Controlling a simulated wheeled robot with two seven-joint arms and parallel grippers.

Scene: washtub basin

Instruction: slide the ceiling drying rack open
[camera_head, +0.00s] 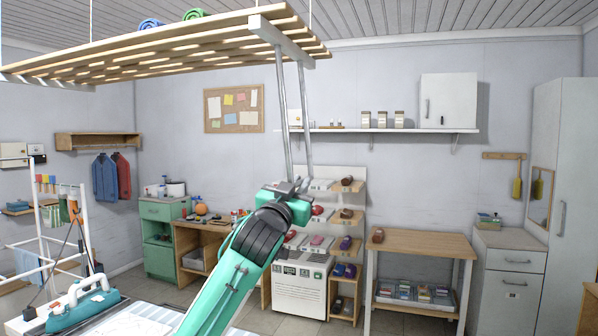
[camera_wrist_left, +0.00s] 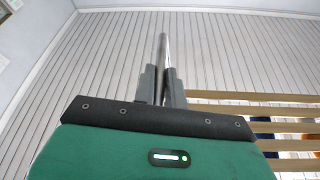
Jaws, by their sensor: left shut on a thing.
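The ceiling drying rack (camera_head: 180,45), made of pale wooden slats, hangs at the upper left on thin cords. A metal pull handle hangs from its right end, with two long rods (camera_head: 283,110) reaching down to my left gripper (camera_head: 291,187). The gripper is shut on the handle's lower end, and its fingers hide part of the grip. In the left wrist view, the closed fingers (camera_wrist_left: 162,85) point up along a metal rod (camera_wrist_left: 162,48), and the rack's slats (camera_wrist_left: 245,97) show at the right. My right gripper is not in view.
Rolled towels (camera_head: 194,14) lie on the rack. A wall shelf (camera_head: 375,130) with jars and a white cabinet (camera_head: 448,101) are behind to the right. A shoe rack and a wooden table (camera_head: 425,243) stand below. The air around the handle looks clear.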

